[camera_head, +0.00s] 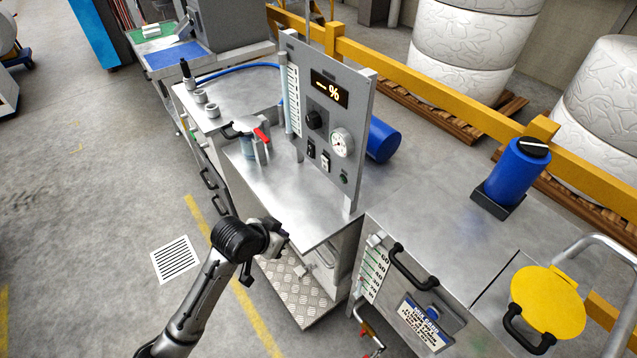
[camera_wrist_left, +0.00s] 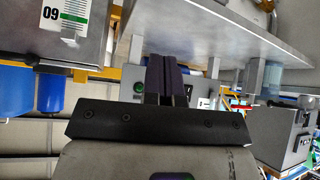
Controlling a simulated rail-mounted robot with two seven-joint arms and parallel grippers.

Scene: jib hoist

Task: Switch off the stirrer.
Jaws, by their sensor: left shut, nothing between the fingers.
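The upright grey control panel (camera_head: 325,105) stands on the steel bench in the head view. It carries a dash-and-percent display (camera_head: 330,88), a black knob (camera_head: 314,119), a round gauge (camera_head: 341,142), two rocker switches, left (camera_head: 311,149) and right (camera_head: 325,161), and a green lamp or button (camera_head: 344,179). The labels are too small to read. My left gripper (camera_head: 284,237) is shut and empty, in front of the bench and below the panel. In the left wrist view its fingers (camera_wrist_left: 166,80) partly hide the panel, between the green part (camera_wrist_left: 138,87) and a switch (camera_wrist_left: 203,103).
A red-handled valve (camera_head: 262,135) stands on the bench left of the panel. A blue cylinder (camera_head: 382,139) lies behind the panel, and a blue canister (camera_head: 517,172) stands at right. The bench edge and a black handle (camera_head: 412,268) lie right of my left gripper.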

